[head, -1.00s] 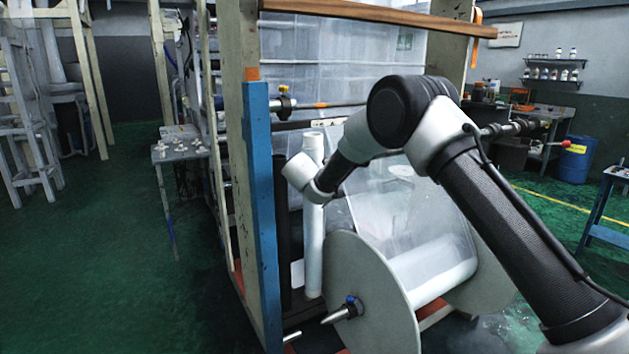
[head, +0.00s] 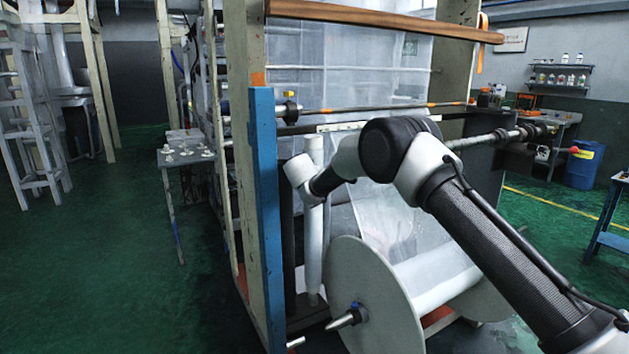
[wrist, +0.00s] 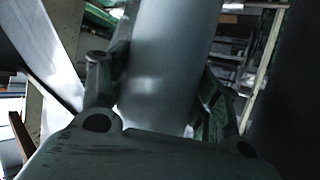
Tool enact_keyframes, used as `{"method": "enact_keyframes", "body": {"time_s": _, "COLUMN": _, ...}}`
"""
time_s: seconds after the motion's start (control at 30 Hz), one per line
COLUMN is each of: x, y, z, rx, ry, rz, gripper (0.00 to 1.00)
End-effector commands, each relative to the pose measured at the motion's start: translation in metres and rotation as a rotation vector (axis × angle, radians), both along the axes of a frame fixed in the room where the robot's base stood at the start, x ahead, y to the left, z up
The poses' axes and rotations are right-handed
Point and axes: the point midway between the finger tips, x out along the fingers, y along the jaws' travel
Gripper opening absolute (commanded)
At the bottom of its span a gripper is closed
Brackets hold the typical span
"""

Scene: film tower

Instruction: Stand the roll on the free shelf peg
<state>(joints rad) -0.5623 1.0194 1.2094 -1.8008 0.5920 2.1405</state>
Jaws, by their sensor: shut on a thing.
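The roll is a long pale tube (head: 314,235) standing about upright inside the frame, behind the large reel's left disc. Its smooth grey side fills the middle of the wrist view (wrist: 170,45). My gripper (wrist: 162,85) is shut around the roll, with one finger on each side. I cannot make out the free shelf peg.
A large reel (head: 372,290) with a pointed axle (head: 347,318) stands just right of the roll. A blue-faced post (head: 265,210) is close on the left. Clear film (head: 395,215) hangs behind my arm. A small table (head: 186,157) stands left; green floor is open there.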

Motion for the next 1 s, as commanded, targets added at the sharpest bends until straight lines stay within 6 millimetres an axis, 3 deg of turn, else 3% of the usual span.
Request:
{"method": "enact_keyframes", "body": {"time_s": 0.17, "x": 0.0088, "y": 0.0038, "z": 0.0008, "rx": 0.000, "ry": -0.004, "rz": 0.001, "gripper": 0.04}}
{"method": "enact_keyframes", "body": {"time_s": 1.0, "x": 0.0015, "y": 0.0022, "z": -0.0054, "rx": 0.000, "ry": -0.004, "rz": 0.001, "gripper": 0.04}}
